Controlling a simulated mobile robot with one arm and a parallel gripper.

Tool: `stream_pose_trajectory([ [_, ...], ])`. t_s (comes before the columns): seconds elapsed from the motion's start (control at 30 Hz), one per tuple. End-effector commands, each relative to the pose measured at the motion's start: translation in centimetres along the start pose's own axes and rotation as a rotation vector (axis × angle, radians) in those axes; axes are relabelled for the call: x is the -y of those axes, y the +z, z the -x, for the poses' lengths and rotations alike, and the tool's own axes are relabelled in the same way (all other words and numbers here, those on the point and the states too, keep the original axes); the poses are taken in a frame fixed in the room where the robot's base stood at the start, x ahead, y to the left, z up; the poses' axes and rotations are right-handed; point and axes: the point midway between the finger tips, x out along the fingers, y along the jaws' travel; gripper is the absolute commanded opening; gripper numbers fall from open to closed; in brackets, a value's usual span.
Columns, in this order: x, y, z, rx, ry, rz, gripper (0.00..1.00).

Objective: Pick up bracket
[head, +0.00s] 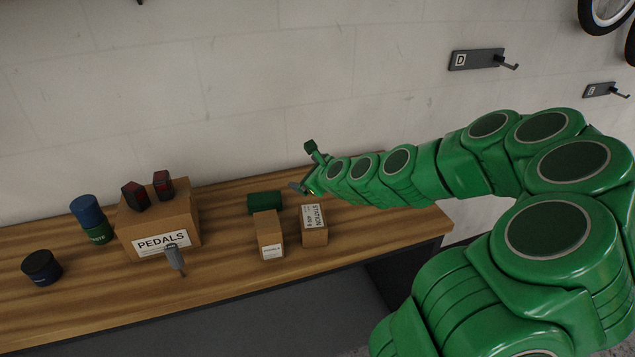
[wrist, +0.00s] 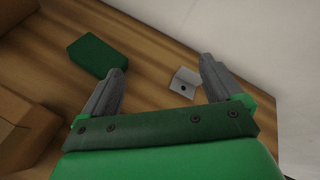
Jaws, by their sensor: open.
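The bracket (wrist: 184,82) is a small light-grey angled plate with a dark hole. In the wrist view it lies on the wooden bench, between my two fingers in the picture and closer to the right finger. My gripper (wrist: 163,66) is open with nothing between its fingers. It appears to be above the bench, apart from the bracket, though the exact height is hard to tell. In the head view my gripper (head: 302,187) is over the back of the bench, and I cannot make out the bracket there.
A green block (head: 264,203) lies left of my gripper, also in the wrist view (wrist: 97,54). Two cardboard boxes (head: 269,240) (head: 315,236) stand in front. A PEDALS box (head: 190,218), cans (head: 88,212) and a grey-handled tool (head: 175,258) are farther left. The wall is close behind.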

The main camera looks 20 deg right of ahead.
Motion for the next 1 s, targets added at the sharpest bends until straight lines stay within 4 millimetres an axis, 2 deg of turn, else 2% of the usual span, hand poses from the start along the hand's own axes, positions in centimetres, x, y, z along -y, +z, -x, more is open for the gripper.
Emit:
stream_pose_trajectory([
  [0.03,0.6,-1.2,-0.7,-0.001,-0.031,-0.089,0.94],
  [0.2,2.0,-4.6,-2.4,0.004,-0.127,-0.371,0.94],
  [0.4,3.0,-7.3,-3.2,0.008,-0.199,-0.565,0.94],
  [0.63,3.3,-7.8,-3.8,0.011,-0.217,-0.607,0.94],
  [1.0,3.8,-7.8,-5.9,0.011,-0.214,-0.603,0.94],
])
